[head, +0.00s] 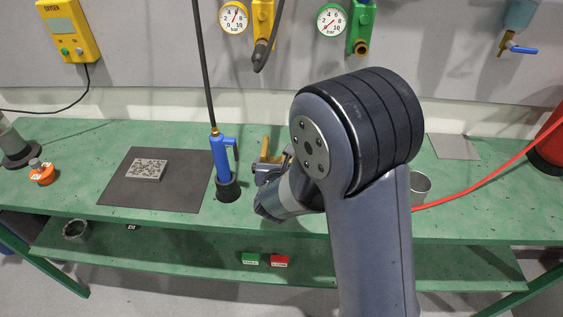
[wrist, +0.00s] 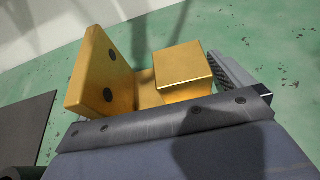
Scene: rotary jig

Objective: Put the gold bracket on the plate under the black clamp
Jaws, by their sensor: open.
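The gold bracket (head: 264,150) stands on the green bench right of the blue torch, partly hidden behind my gripper (head: 268,172). In the wrist view the gold bracket (wrist: 103,75) fills the middle, with an upright plate with dark holes at left and a block at right. My gripper is open, close to the bracket. A grey ridged finger shows just right of the block; the other finger is not clear. I cannot make out a black clamp or the plate under it in either view; my arm covers part of the bench.
A blue torch (head: 221,156) stands in a black holder left of the bracket. Left of it a speckled metal block (head: 147,168) lies on a dark mat (head: 120,192). A metal cup (head: 420,187), a red hose (head: 470,190) and a flat grey sheet (head: 455,147) are at right.

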